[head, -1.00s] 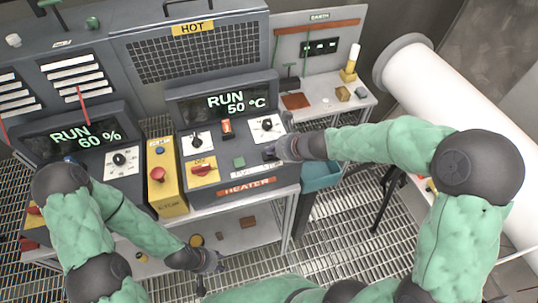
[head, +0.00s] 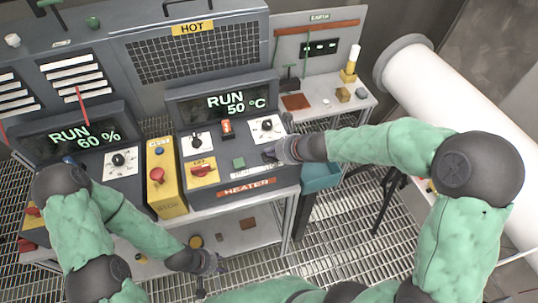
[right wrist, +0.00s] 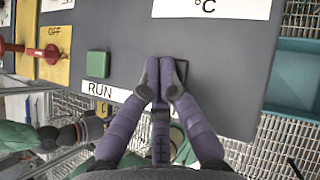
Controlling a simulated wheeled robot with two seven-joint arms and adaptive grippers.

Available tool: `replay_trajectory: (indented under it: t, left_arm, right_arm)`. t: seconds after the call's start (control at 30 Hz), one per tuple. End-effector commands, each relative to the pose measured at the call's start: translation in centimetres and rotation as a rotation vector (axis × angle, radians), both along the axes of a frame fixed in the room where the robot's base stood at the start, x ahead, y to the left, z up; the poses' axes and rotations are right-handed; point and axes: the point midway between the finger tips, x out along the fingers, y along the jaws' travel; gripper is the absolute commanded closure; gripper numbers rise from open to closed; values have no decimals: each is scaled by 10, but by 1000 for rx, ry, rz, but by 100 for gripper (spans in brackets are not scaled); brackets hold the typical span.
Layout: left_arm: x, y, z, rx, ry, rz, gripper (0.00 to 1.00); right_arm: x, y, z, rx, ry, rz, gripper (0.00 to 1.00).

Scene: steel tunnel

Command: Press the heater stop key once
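The heater panel (head: 247,186) reads RUN 50 °C on its display (head: 229,102). A green key (head: 239,162) sits on its front, with a RUN label below it in the right wrist view. To the right of the green key is a dark key (right wrist: 182,70), partly hidden by my fingers. My right gripper (right wrist: 161,76) has its fingertips together, over or beside the dark key's left edge; I cannot tell whether they touch it. It holds nothing visible. My left gripper (head: 212,262) hangs low by the lower shelf, away from the panel; its fingers are too small to read.
A red rotary switch (head: 203,170) on a yellow plate and two dials share the heater panel. A yellow box with a red emergency button (head: 157,175) stands left of it. A teal bin (head: 320,176) hangs at the right, below my right forearm.

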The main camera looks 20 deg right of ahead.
Motion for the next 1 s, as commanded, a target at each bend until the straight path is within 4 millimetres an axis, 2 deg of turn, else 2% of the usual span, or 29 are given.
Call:
replay_trajectory:
  t: [0.5, 1.0]
  left_arm:
    - [0, 0, -1, 0, 0, 0, 60]
    - [0, 0, 15, 0, 0, 0, 60]
  right_arm:
    - [0, 0, -2, -1, 1, 0, 100]
    - [0, 0, 15, 0, 1, 1, 100]
